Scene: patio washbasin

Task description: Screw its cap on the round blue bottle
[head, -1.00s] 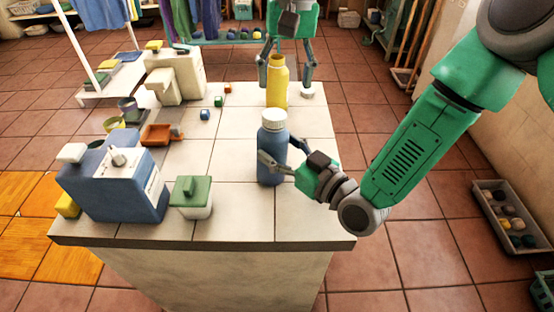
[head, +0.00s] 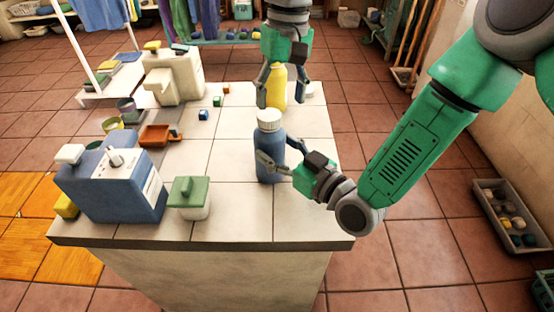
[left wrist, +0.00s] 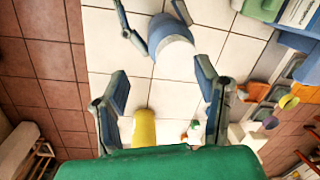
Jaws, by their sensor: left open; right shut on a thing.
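The round blue bottle (head: 269,160) stands upright near the front right of the tiled counter. A white ribbed cap (head: 269,119) sits on its top; I cannot tell how tightly. My right gripper (head: 273,166) is shut on the bottle's body from the right. My left gripper (head: 283,104) points down, open and empty, behind the blue bottle in the head view. In the left wrist view the capped top (left wrist: 173,52) of the bottle lies ahead of and beyond my open left fingers (left wrist: 160,90), not between their tips.
A yellow bottle (head: 279,88) stands behind, partly covered by my left fingers. A white disc (head: 310,90) lies beside it. A blue dispenser (head: 115,185) and a green-lidded jar (head: 189,198) stand at front left. The counter between jar and blue bottle is clear.

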